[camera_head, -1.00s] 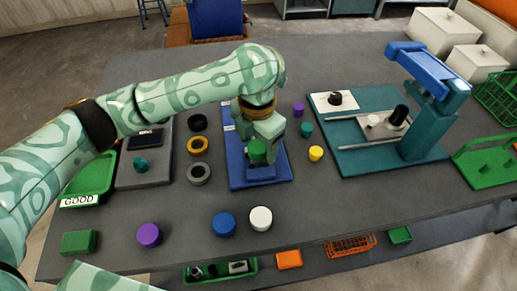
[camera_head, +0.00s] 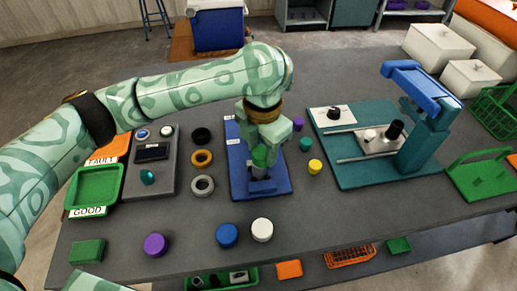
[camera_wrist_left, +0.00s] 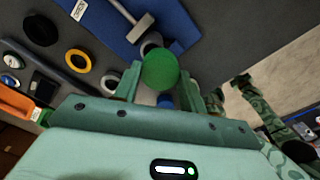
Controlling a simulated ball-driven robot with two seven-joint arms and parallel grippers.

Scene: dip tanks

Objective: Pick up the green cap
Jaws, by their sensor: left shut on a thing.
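The green cap (camera_head: 260,157) is between the fingers of my left gripper (camera_head: 262,152), which is shut on it above the blue fixture plate (camera_head: 240,185). A grey cylindrical part shows just below the cap; I cannot tell whether the two touch. In the left wrist view the round top of the green cap (camera_wrist_left: 160,70) sits between the two fingers of my left gripper (camera_wrist_left: 159,82). My right gripper is not identifiable in either view.
Black, yellow and grey rings (camera_head: 202,158) lie left of the plate. Purple, teal and yellow caps (camera_head: 315,167) stand to its right, before a teal press (camera_head: 425,140). Blue and white caps (camera_head: 262,230) stand in front. A green GOOD tray (camera_head: 97,187) is at left.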

